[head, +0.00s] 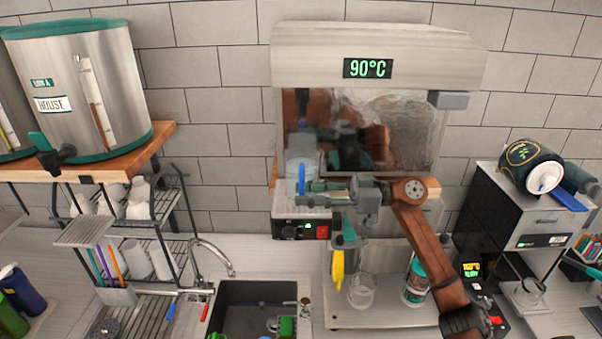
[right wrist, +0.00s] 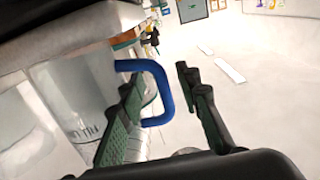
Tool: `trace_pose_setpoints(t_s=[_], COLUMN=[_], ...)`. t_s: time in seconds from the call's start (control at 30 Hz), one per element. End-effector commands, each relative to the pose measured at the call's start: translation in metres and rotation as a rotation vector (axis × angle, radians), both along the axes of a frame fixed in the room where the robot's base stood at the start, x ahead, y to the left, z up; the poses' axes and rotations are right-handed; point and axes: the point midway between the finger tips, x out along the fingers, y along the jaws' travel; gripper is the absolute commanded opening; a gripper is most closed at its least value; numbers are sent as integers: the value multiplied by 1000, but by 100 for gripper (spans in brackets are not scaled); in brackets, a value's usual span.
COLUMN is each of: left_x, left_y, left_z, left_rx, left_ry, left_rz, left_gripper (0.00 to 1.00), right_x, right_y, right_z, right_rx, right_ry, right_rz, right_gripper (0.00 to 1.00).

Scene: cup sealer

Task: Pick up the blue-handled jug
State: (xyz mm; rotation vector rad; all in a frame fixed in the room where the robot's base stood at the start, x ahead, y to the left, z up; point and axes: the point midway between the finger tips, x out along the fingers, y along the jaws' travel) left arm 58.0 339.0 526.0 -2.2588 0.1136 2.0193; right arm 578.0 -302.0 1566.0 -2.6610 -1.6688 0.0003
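The clear jug (head: 300,150) stands in the bay of the steel dispenser with the 90°C display. Its blue handle (head: 302,180) faces me. My right gripper (head: 308,188) reaches in from the right, with its fingers at the handle. In the right wrist view, the blue handle (right wrist: 158,82) lies between the two green-padded fingers of my right gripper (right wrist: 157,88). The fingers are apart, with a visible gap on the right finger's side. The jug's clear wall (right wrist: 75,90) is to the left. My left gripper does not show.
The dispenser (head: 375,48) stands against the tiled wall above a shelf with a glass cup (head: 362,291) and a yellow object (head: 338,270). A sink (head: 235,300) and tap (head: 212,255) are lower left. A black machine (head: 482,215) stands at right.

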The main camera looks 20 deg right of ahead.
Motion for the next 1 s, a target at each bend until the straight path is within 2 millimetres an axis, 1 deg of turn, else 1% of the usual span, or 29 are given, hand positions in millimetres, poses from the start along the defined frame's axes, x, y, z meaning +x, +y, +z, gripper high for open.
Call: trace_pose_setpoints(t_s=[0.03,0.1,0.37,0.8,1.0], left_x=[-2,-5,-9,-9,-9], left_y=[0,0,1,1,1], left_z=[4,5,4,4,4], left_rx=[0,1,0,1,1], left_ry=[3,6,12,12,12], left_rz=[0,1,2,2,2], left_gripper=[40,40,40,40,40], right_x=[2,4,6,5,5], right_y=[6,10,12,12,12], right_z=[3,1,-1,-1,-1], right_rx=[1,0,0,0,0], right_ry=[-2,-1,-1,0,0], right_rz=[2,1,0,1,1], right_gripper=[31,31,31,1,0])
